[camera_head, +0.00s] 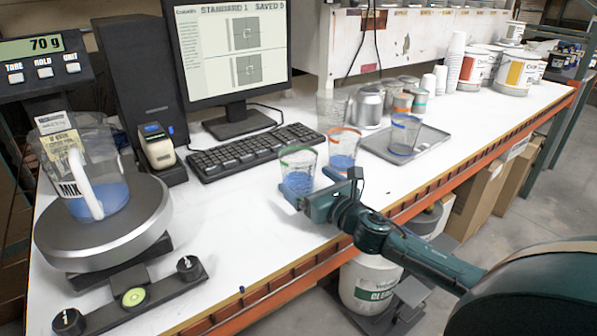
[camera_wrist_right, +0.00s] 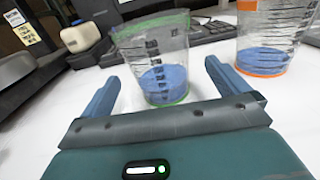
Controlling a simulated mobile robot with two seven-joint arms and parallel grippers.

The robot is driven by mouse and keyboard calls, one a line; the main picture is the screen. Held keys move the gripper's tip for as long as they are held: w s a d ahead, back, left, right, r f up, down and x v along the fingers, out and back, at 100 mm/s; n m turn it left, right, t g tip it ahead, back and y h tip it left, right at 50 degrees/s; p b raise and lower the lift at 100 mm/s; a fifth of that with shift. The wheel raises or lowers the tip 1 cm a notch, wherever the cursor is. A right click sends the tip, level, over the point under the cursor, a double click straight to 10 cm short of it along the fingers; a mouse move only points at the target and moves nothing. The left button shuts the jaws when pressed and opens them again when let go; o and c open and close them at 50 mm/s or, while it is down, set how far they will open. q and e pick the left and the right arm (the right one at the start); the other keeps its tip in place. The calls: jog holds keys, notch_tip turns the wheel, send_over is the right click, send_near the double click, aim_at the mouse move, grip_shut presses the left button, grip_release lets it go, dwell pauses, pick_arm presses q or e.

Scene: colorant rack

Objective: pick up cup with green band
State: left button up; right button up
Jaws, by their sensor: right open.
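The cup with the green band (camera_head: 298,178) is a clear, marked cup with blue liquid, standing upright on the white table in front of the keyboard. My right gripper (camera_head: 311,184) is open just on the near side of it. In the right wrist view, the green-banded cup (camera_wrist_right: 160,68) stands ahead between the two blue fingers of my gripper (camera_wrist_right: 162,72). Gaps show on both sides, and I cannot tell how deep between the fingers it is. The cup's lower right is partly hidden by my gripper in the head view. My left gripper is not in view.
An orange-banded cup (camera_head: 344,146) stands close behind to the right, also in the wrist view (camera_wrist_right: 262,60). A blue-banded cup (camera_head: 404,135) is on a metal tray (camera_head: 432,140). The keyboard (camera_head: 255,148) lies behind; a scale (camera_head: 72,240) stands left.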

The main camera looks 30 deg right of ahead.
jog(key=shift+w+a, duration=0.15)
jog(key=shift+w, duration=2.15)
jog(key=shift+c, duration=0.4)
jog(key=c, duration=0.9)
jog(key=shift+c, duration=0.7)
jog(key=shift+r, duration=0.1)
